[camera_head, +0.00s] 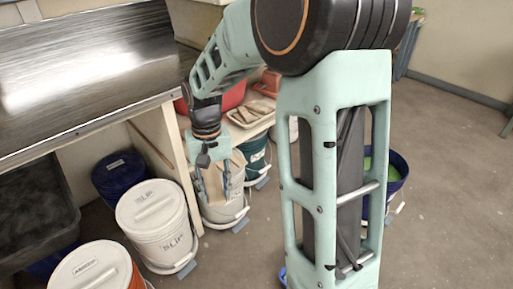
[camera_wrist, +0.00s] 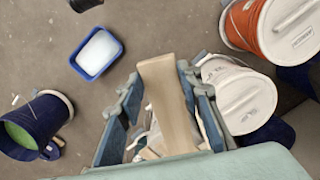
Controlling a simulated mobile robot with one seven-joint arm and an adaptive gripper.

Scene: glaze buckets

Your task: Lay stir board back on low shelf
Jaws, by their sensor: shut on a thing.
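My gripper (camera_head: 213,188) points down and is shut on the stir board, a flat pale wooden board. In the wrist view the board (camera_wrist: 167,100) stands between the two blue-grey fingers of my gripper (camera_wrist: 160,84). In the head view the board (camera_head: 216,177) is mostly hidden by the fingers. It is above or in front of a pale bucket (camera_head: 230,208); I cannot tell if its lower end is inside. A low wooden shelf (camera_head: 254,129) lies just behind my gripper, partly hidden by my arm.
A cream tray (camera_head: 235,120) with wooden pieces and a red basin (camera_head: 234,98) sit on the shelf. White lidded buckets (camera_head: 153,213) stand at left below the metal worktop (camera_head: 75,60). A blue bucket with green contents (camera_wrist: 30,127) and a blue tray (camera_wrist: 97,52) are on the floor.

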